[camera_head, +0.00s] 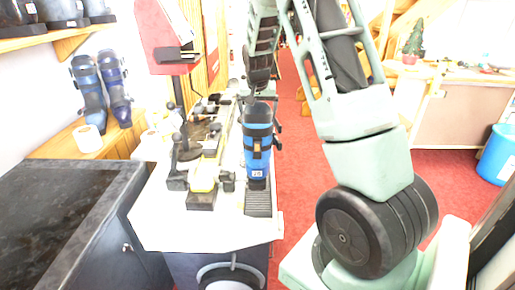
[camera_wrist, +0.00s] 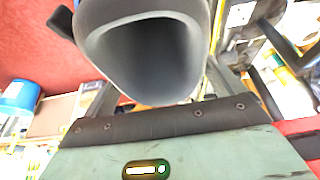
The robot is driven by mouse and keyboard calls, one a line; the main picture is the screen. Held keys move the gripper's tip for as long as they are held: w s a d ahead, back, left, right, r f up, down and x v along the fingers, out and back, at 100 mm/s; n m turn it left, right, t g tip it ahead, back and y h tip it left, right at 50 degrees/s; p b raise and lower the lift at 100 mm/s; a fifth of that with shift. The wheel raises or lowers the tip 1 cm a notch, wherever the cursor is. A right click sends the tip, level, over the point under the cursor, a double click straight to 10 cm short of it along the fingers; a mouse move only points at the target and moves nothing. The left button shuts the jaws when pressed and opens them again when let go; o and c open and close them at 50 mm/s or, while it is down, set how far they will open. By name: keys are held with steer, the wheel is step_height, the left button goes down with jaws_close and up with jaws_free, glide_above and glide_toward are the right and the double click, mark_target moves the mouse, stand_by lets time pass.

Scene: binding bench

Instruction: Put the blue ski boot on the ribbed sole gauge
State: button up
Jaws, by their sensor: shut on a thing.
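The blue ski boot (camera_head: 257,140) is upright at the right side of the white bench top, with a black sole and a small label low on its front. My gripper (camera_head: 257,98) is at the top of its cuff, shut on it. In the wrist view the boot's grey open cuff (camera_wrist: 145,55) fills the space between the fingers. The ribbed sole gauge (camera_head: 258,205) is a dark ridged plate near the bench's front right edge. Its near end shows, and the boot hides the rest. The sole appears at or just above the gauge; I cannot tell whether they touch.
Black and yellow binding fixtures (camera_head: 203,170) stand just left of the boot. Another pair of blue boots (camera_head: 103,90) stands on a wooden shelf at the left. A dark counter (camera_head: 55,200) is at front left. Red floor (camera_head: 300,170) lies open right of the bench.

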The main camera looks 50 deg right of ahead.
steer(key=shift+f+p, duration=1.6)
steer(key=shift+f, duration=3.15)
steer(key=shift+f, duration=0.15)
steer(key=o, duration=0.9)
steer(key=shift+o, duration=0.2)
steer(key=b+v, duration=0.3)
steer(key=v, duration=0.9)
steer(key=s+a+r+n+y, duration=0.15)
steer(key=a+n, duration=0.25)
steer(key=a, duration=1)
steer(key=s+a+n+y, duration=0.2)
steer(key=a+n, duration=0.1)
steer(key=a, duration=1.1)
steer(key=s+a+n+g, duration=0.1)
steer(key=s+a+n, duration=0.4)
steer(key=s+a, duration=0.3)
steer(key=s+a+n+g, duration=0.2)
steer(key=s+a+n, duration=0.3)
steer(key=s+a, duration=0.4)
steer(key=s, duration=0.7)
steer(key=shift+a+f+n, duration=0.2)
steer(key=shift+n, duration=0.1)
